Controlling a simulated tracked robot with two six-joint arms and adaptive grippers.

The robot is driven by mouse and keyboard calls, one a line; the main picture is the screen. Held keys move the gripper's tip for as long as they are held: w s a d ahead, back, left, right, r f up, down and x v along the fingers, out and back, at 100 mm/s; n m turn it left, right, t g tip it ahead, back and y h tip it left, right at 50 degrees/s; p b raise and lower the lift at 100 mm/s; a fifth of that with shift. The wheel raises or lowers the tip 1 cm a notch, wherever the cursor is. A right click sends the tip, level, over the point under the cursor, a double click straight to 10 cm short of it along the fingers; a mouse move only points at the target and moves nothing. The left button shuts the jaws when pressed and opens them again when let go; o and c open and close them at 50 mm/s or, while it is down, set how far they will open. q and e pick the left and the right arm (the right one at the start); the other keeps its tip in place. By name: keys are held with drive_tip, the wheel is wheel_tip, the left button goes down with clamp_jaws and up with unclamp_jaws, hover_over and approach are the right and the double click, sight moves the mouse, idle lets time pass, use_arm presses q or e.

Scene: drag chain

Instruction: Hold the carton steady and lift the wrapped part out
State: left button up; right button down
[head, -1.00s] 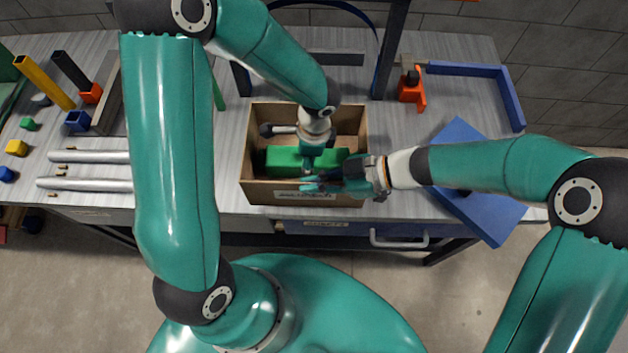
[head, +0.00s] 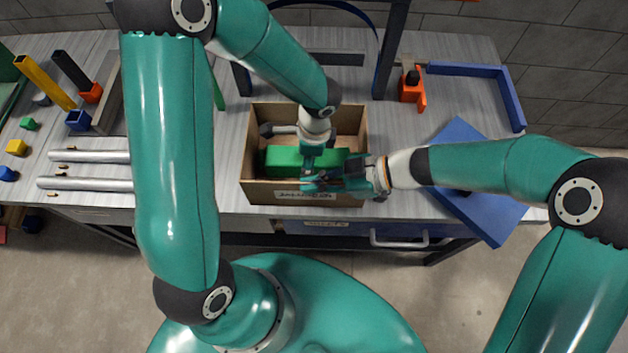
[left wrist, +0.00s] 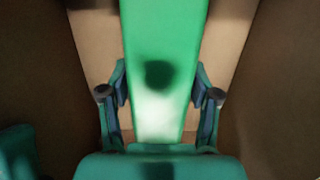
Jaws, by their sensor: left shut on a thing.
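The open brown carton (head: 256,192) stands on the bench in the head view. The green wrapped part (head: 282,158) lies lengthwise inside it; the left wrist view shows it as a long green block (left wrist: 163,35). My left gripper (head: 310,160) reaches down into the carton. In the left wrist view its fingers (left wrist: 161,95) flank the green part, one on each side, shut on it. My right gripper (head: 318,180) points left at the carton's front wall, near the rim. Its fingertips overlap the wall in the picture, and I cannot tell whether they grip it.
A grey rod-like piece (head: 280,130) shows inside the carton at the back left. A blue plate (head: 480,205) lies right of the carton, under my right arm. An orange block (head: 411,90) and a blue angled rail (head: 480,70) lie behind. Silver tubes (head: 90,184) lie at left.

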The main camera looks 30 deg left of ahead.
use_arm(q)
drive_tip(key=shift+r, duration=0.15)
wheel_tip(320, 180, up, 15)
drive_tip(key=shift+r, duration=0.2)
idle(1.3)
idle(0.5)
use_arm(e)
drive_tip(key=c, duration=1.2)
unclamp_jaws()
drive_tip(key=shift+c, duration=0.2)
drive_tip(key=v, duration=1.2)
drive_tip(key=shift+f, duration=0.1)
